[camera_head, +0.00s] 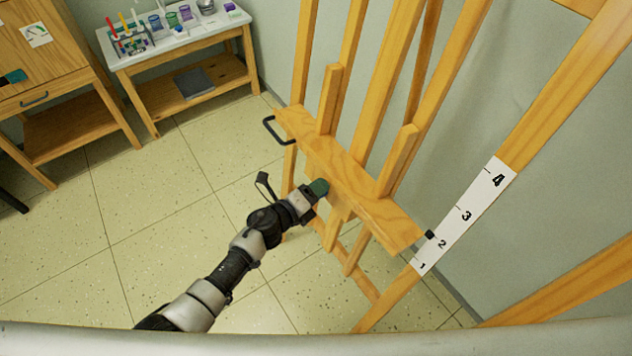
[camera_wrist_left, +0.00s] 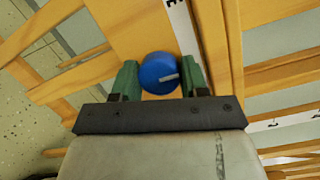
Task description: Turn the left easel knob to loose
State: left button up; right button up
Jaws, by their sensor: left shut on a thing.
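The left easel knob (camera_wrist_left: 158,73) is a round blue knob with a pale pointer line, seen in the left wrist view. The line points to the right, slightly tilted. My left gripper (camera_wrist_left: 160,80) has green fingers on both sides of the knob and is shut on it. In the head view my left arm comes from the lower left and its gripper (camera_head: 318,188) reaches the front of the wooden easel's ledge (camera_head: 350,180). The knob is hidden there. My right gripper is not in view.
A white scale strip (camera_head: 465,215) with numbers 1 to 4 runs along the easel's right leg, beside a small black pointer (camera_head: 430,234). A black handle (camera_head: 275,131) is at the ledge's left end. A paint table (camera_head: 185,42) and wooden cabinet (camera_head: 45,60) stand at the back left. Floor on the left is clear.

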pick_arm(q)
jog(key=n+p, duration=0.1)
jog(key=n, duration=0.1)
jog(key=n+g+p, duration=0.1)
jog(key=n+p, duration=0.3)
jog(key=shift+w+a+r+y, duration=0.1)
jog(key=shift+r+y, duration=0.15)
jog(key=shift+y, duration=0.05)
jog(key=n+g+p, duration=0.1)
jog(key=n+p, duration=0.1)
jog(key=n, duration=0.1)
jog(key=shift+f+n+g+p, duration=0.15)
jog(key=shift+n+g+p, duration=0.15)
jog(key=shift+n+p, duration=0.65)
jog(key=shift+n, duration=0.35)
jog(key=o, duration=0.9)
